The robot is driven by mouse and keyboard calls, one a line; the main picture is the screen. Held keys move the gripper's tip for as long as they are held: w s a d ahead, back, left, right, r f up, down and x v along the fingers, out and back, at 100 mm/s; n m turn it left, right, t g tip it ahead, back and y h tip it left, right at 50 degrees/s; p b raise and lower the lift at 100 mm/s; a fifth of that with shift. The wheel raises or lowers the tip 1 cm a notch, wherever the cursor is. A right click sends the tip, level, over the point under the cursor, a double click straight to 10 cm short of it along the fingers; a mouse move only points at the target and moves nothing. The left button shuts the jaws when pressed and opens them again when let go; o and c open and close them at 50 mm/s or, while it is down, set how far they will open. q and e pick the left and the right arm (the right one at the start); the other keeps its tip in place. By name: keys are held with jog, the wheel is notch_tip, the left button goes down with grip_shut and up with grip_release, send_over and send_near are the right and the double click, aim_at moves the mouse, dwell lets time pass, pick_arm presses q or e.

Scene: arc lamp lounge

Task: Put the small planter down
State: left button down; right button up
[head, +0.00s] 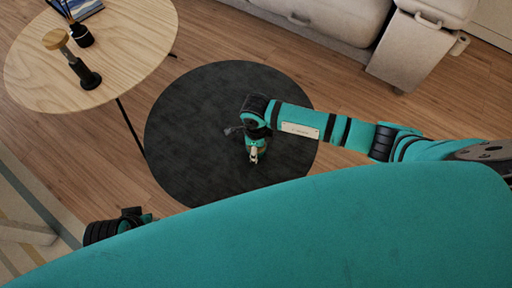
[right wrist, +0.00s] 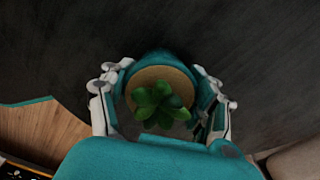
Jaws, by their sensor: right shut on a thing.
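The small planter (right wrist: 160,88) shows in the right wrist view as a round teal pot with brown soil and a green leafy plant. My right gripper (right wrist: 162,103) has its fingers on both sides of the pot and is shut on it. In the head view my right gripper (head: 254,154) is over the dark round table (head: 190,150), near its middle. The planter is not clearly seen there, and I cannot tell whether it touches the tabletop. My left gripper (head: 131,214) is at the lower left, partly hidden by my own body, its fingers not clear.
A grey sofa (head: 330,20) stands at the back. The dark tabletop is otherwise clear.

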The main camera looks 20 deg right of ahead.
pick_arm(q)
jog(key=shift+r, duration=0.25)
pick_arm(e)
jog(key=shift+f, duration=0.15)
jog(key=o, duration=1.5)
jog(key=shift+c, duration=0.2)
pick_arm(q)
jog(key=shift+s+r, duration=0.1)
pick_arm(e)
jog(key=shift+r, duration=0.2)
pick_arm(q)
notch_tip(320, 180, down, 10)
jog(key=p, duration=0.2)
jog(key=shift+w+g+p, duration=0.3)
jog(key=shift+p, duration=0.05)
pick_arm(e)
notch_tip(320, 180, up, 12)
jog(key=shift+f, duration=0.1)
pick_arm(q)
jog(key=shift+d, duration=0.15)
